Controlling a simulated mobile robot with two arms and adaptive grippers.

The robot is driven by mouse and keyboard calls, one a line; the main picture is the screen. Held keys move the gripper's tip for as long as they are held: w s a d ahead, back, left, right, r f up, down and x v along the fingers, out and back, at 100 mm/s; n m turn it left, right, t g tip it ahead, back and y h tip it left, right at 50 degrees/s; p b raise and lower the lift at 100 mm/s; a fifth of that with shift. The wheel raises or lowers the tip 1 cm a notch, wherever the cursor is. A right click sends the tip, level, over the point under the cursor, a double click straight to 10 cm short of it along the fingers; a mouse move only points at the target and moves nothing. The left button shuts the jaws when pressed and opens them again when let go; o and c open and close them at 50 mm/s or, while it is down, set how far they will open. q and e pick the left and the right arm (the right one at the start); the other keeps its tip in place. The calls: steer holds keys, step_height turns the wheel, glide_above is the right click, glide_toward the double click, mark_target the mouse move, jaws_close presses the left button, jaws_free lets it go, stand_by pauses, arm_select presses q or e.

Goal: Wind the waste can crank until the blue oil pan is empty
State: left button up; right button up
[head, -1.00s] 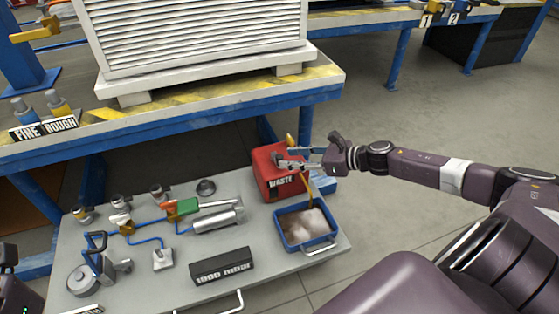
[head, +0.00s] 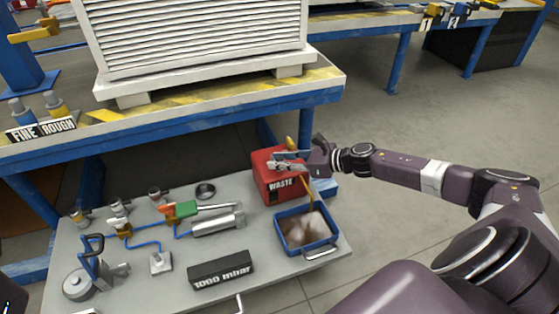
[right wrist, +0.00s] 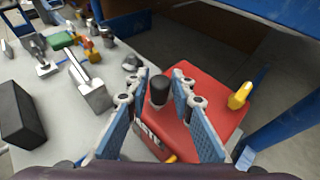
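The red waste can (head: 272,186) stands on the grey bench plate, with a yellow part on top. In the right wrist view the can (right wrist: 216,112) shows a black crank knob (right wrist: 160,87). In the head view my right gripper (head: 282,160) hides the knob. The blue oil pan (head: 306,246) sits in front of the can, with brownish, partly pale contents. A thin amber strand runs from the can down to the pan. My left gripper is out of view.
A black "1000 mbar" block (head: 221,270) and blue tubing with valves (head: 146,243) lie left of the pan. A blue-framed table (head: 200,115) with a white louvred unit (head: 195,40) stands behind. Open floor lies to the right.

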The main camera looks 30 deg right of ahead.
jaws_close()
